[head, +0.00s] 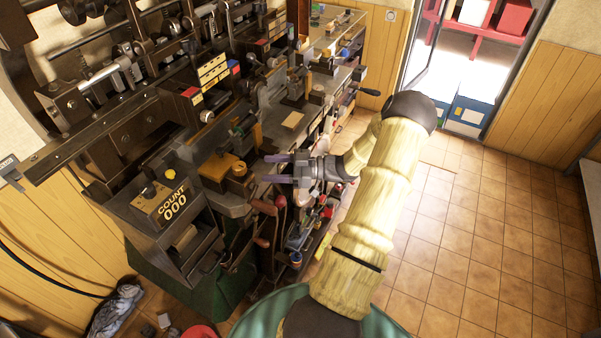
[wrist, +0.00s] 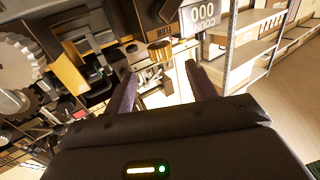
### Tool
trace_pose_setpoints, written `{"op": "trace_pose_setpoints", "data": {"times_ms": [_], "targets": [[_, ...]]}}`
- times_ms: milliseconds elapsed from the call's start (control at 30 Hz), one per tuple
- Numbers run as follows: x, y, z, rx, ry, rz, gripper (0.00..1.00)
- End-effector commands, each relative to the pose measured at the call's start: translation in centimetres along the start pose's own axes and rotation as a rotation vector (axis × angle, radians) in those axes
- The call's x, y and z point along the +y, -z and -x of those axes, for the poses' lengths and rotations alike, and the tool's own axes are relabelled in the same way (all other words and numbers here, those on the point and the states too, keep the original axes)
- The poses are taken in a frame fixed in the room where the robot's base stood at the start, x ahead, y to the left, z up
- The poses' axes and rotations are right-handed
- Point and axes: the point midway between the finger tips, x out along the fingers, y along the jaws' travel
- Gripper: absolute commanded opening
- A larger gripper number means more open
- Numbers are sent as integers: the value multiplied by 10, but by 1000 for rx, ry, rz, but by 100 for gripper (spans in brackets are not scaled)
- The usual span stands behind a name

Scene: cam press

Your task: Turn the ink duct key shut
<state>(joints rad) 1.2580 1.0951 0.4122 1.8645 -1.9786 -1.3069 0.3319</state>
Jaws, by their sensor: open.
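A brass-coloured round knob (head: 238,170) stands at the right end of a yellow-brown block (head: 215,167) on the press; it may be the ink duct key, but no label shows this. My gripper (head: 268,168) is open and empty, just right of the knob, its two purple-grey fingers pointing left towards it. In the wrist view a brass cup-like part (wrist: 160,77) lies ahead, between the open fingers (wrist: 160,70). The knob appears apart from the fingers. Whether it is turned open or shut cannot be told.
A dark counter box (head: 170,203) marked COUNT 000 stands left of the knob. Red-brown handles (head: 270,208) stick out below my gripper. A crowded bench (head: 325,45) runs behind. The tiled floor (head: 480,230) at right is clear.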

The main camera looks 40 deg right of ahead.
Motion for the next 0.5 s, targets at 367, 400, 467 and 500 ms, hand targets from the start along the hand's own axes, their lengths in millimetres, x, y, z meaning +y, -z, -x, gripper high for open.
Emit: {"op": "trace_pose_setpoints", "data": {"times_ms": [367,400,467,500], "targets": [[1,-2,68,-2,-1,2,57],[0,-2,72,-1,-1,2,57],[0,-1,76,-1,-1,1,57],[0,0,78,-1,-1,1,57]]}}
